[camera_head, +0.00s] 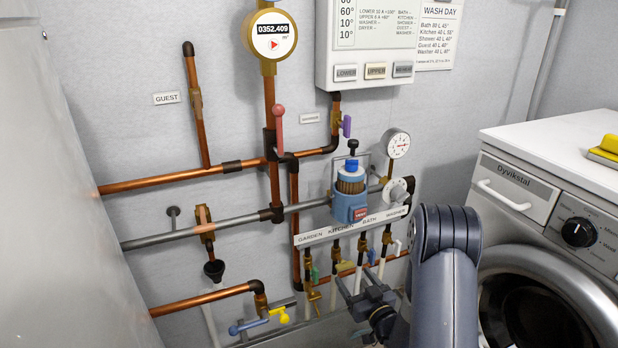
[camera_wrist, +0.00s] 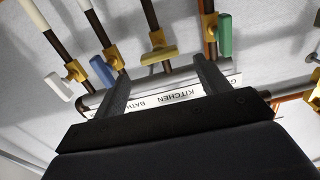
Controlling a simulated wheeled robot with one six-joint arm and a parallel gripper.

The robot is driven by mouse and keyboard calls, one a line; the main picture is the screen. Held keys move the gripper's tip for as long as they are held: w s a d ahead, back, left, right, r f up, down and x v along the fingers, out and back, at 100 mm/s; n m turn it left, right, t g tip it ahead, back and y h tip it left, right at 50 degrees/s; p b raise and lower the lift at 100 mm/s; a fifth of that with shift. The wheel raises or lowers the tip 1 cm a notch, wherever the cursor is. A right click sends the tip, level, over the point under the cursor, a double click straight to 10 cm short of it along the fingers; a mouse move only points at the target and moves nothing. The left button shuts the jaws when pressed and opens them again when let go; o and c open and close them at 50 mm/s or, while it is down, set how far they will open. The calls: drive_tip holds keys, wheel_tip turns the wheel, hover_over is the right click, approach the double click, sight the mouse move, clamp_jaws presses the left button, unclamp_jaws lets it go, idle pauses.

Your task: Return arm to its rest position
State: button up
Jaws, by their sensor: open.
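My gripper (camera_head: 358,281) is low in front of the wall pipes, below the label strip (camera_head: 352,226) that reads GARDEN, KITCHEN, BATH, WASHER. My arm (camera_head: 447,270) rises at the right of it. In the wrist view the gripper (camera_wrist: 160,69) is open, with its two fingers apart and nothing seen held between them. Beyond the fingers are a tan valve handle (camera_wrist: 160,54), a blue handle (camera_wrist: 103,71), a green handle (camera_wrist: 225,36) and a white handle (camera_wrist: 58,87). I cannot tell whether a finger touches any handle.
A washing machine (camera_head: 550,185) stands close at the right, with a yellow object (camera_head: 605,150) on top. A blue device (camera_head: 350,195) sits above the label strip. Copper pipes (camera_head: 180,180) and a red lever (camera_head: 278,128) project at the left. A smooth panel (camera_head: 65,200) borders the far left.

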sight(346, 268)
drive_tip(key=b+x, duration=0.2)
drive_tip(key=x, duration=0.6)
drive_tip(key=shift+w+a+f, duration=0.1)
drive_tip(key=shift+w, duration=0.15)
drive_tip(key=shift+s+r+n+p, duration=0.2)
drive_tip(key=shift+n+p, duration=0.1)
drive_tip(key=shift+p, duration=0.35)
drive_tip(key=shift+n+p, duration=0.3)
drive_tip(key=shift+n, duration=0.2)
drive_tip(key=shift+f, duration=0.1)
drive_tip(key=shift+f+b, duration=0.15)
drive_tip(key=shift+b, duration=0.25)
